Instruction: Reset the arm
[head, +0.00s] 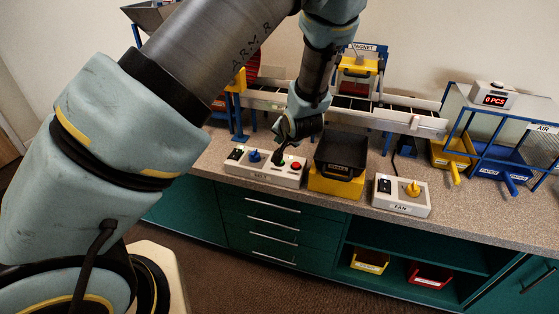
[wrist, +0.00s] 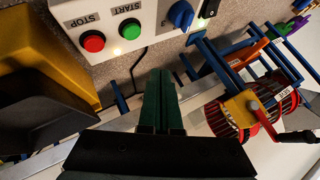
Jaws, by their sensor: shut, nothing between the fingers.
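The control box (wrist: 105,18) there shows a red STOP button (wrist: 92,41), a green START button (wrist: 130,29) and a blue knob (wrist: 181,14).
A black bin on a yellow base (head: 336,186) stands right of the control box, then the FAN box (head: 402,196). The conveyor (head: 400,118) with the magnet frame (head: 357,75) runs behind. Blue and yellow bins (head: 452,152) are at right. A red drum (wrist: 245,112) shows in the wrist view.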

